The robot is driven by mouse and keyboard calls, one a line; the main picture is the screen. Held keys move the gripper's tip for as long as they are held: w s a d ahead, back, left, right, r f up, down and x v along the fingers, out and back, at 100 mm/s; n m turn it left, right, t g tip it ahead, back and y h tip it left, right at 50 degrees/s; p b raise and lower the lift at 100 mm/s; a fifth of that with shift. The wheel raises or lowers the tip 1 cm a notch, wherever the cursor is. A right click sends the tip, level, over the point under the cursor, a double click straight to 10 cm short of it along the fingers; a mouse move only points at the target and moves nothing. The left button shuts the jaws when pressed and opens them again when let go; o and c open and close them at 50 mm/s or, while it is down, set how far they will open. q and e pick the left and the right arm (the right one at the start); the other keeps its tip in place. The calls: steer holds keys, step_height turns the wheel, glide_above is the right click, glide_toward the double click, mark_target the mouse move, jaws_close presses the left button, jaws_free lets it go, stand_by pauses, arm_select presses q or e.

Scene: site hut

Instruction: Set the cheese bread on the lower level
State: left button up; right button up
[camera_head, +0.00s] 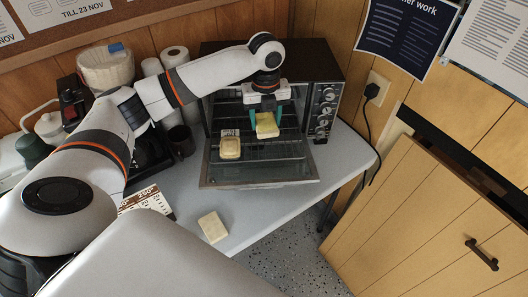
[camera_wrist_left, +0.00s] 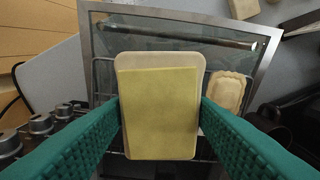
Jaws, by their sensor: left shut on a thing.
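The cheese bread (camera_head: 267,126), a pale slice with a yellow top, is held between the green fingers of my left gripper (camera_head: 265,107). It fills the middle of the left wrist view (camera_wrist_left: 158,110), with one finger on each side. It is in front of the open mouth of a black toaster oven (camera_head: 328,70), above the lowered glass door (camera_head: 265,172). Wire rack bars show beneath it in the wrist view. The oven's inside is dark and partly hidden by my gripper, so its levels are hard to make out. My right gripper is not in view.
A pale crimped pastry (camera_head: 230,148) lies left of the held bread; it also shows in the wrist view (camera_wrist_left: 228,92). A pale block (camera_head: 212,227) lies on the grey table (camera_head: 265,215). Oven knobs (camera_head: 323,110) are at right. Paper rolls and cups crowd the left.

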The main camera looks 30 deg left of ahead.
mark_target(264, 150)
arm_select(q)
steer(key=shift+w+a+f+m, duration=0.15)
steer(key=shift+a+m, duration=0.1)
steer(key=shift+m, duration=0.15)
steer(key=shift+f, duration=0.25)
steer(key=shift+m, duration=0.3)
step_height(264, 150, down, 10)
steer(key=shift+a+r+p, duration=0.1)
steer(key=shift+r+p, duration=0.1)
steer(key=shift+p, duration=0.25)
steer(key=shift+f, duration=0.15)
steer(key=o, duration=0.9)
steer(key=shift+o, duration=0.2)
step_height(264, 150, up, 12)
steer(key=shift+r+b, duration=0.2)
steer(key=shift+b, duration=0.45)
